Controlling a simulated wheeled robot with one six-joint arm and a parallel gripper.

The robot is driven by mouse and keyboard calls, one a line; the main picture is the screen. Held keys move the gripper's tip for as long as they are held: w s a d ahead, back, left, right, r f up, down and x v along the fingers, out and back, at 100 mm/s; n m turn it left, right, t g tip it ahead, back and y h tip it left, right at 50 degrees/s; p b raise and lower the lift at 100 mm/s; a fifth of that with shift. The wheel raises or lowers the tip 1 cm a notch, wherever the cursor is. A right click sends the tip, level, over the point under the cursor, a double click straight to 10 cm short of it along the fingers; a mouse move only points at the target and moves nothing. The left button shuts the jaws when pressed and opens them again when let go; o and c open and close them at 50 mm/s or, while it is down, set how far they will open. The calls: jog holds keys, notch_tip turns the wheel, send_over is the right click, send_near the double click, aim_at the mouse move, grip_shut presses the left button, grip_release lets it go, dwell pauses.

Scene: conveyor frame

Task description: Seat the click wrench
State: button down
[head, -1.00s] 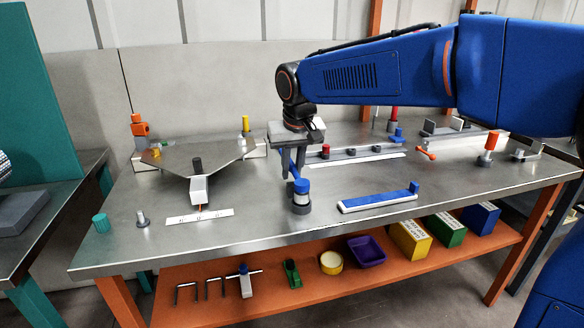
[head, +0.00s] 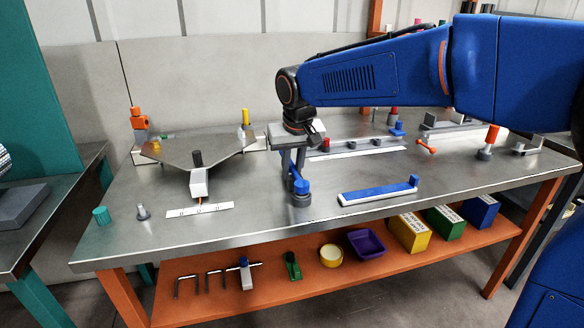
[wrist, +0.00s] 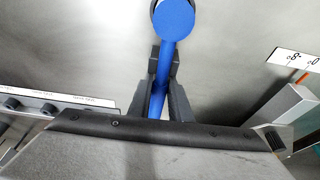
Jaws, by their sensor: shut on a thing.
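The click wrench, as I take it, is the blue piece with a round head (head: 301,187) and a slim blue handle. In the wrist view its handle (wrist: 161,75) runs between my fingers to the round blue disc at the top edge. My gripper (head: 293,170) is shut on the handle and points down over the table. The blue head sits low at a dark grey round holder (head: 300,200) on the table. Only a dark rim shows around the disc in the wrist view; whether the head is fully down inside cannot be told.
A white marked strip (head: 200,210) and a grey plate fixture (head: 195,160) are to the left. A rail with knobs (head: 355,147) stands behind. Bare steel separates these from the holder.

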jog(key=c, duration=1.5)
grip_release()
jog(key=shift+c, duration=0.2)
jog(key=v, duration=1.7)
jog(key=s+d+f+m, duration=0.1)
jog(key=s+d+f, duration=0.25)
jog(key=d, duration=0.25)
jog(key=s+d+f+t, duration=0.1)
jog(key=s+d+f, duration=0.25)
jog(key=d, duration=0.35)
jog(key=s+d+f+m, duration=0.1)
jog(key=s+d+f, duration=0.1)
jog(key=s+d, duration=0.35)
jog(key=s+d+f, duration=0.5)
jog(key=s+f, duration=0.1)
jog(key=f, duration=0.2)
jog(key=s+d+f+m+h, duration=0.1)
jog(key=s+d+f, duration=0.4)
jog(key=s+f, duration=0.2)
jog(key=shift+s+f+t, duration=0.15)
jog(key=shift+f+t, duration=0.15)
jog(key=shift+f, duration=0.1)
